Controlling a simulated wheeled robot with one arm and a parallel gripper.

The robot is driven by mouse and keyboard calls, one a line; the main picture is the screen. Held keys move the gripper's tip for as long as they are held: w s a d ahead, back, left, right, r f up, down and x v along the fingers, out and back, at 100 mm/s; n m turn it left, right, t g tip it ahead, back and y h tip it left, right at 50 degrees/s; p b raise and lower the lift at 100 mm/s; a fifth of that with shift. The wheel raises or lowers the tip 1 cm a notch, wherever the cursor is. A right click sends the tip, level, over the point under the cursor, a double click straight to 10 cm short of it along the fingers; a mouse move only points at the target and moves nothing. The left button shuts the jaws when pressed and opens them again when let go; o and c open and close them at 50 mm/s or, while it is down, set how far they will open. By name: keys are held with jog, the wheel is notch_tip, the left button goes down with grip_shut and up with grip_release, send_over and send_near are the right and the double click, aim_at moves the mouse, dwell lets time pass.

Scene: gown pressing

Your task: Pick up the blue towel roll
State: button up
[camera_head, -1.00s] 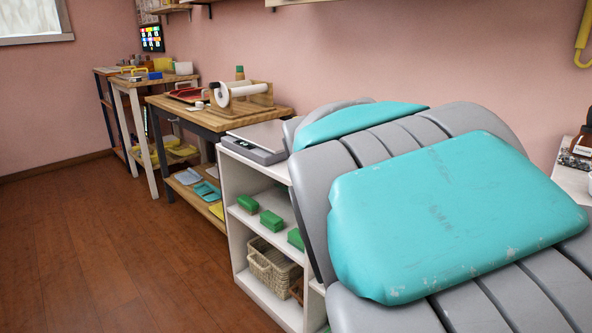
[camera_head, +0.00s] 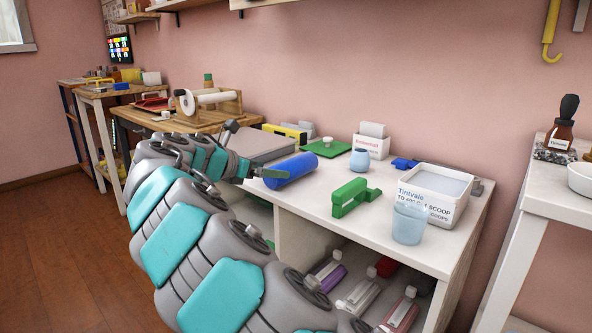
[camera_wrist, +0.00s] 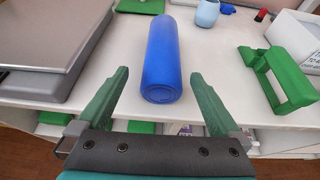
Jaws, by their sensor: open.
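The blue towel roll (camera_head: 290,171) lies on its side on the white shelf top, near the front edge. In the wrist view the blue towel roll (camera_wrist: 161,58) points away from me, its near end toward the fingers. My gripper (camera_head: 262,176) reaches in from the left beside the roll's near end. In the wrist view my gripper (camera_wrist: 157,98) is open, with one green finger on each side of the roll's near end. Gaps show between both fingers and the roll, and nothing is held.
A grey scale (camera_wrist: 45,45) stands left of the roll. A green stapler-like tool (camera_head: 350,196) lies to its right. Behind are a green pad (camera_head: 326,148) and a small blue cup (camera_head: 360,159). A clear tumbler (camera_head: 409,222) and white box (camera_head: 436,194) stand further right.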

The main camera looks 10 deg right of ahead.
aim_at(288, 170)
jog(key=shift+d+r+b+x, duration=0.1)
jog(key=shift+r+b+x, duration=0.1)
jog(key=shift+x, duration=1.8)
jog(key=shift+d+r+b+x, duration=0.1)
jog(key=shift+b+x, duration=0.1)
jog(key=shift+x, duration=1.75)
grip_shut()
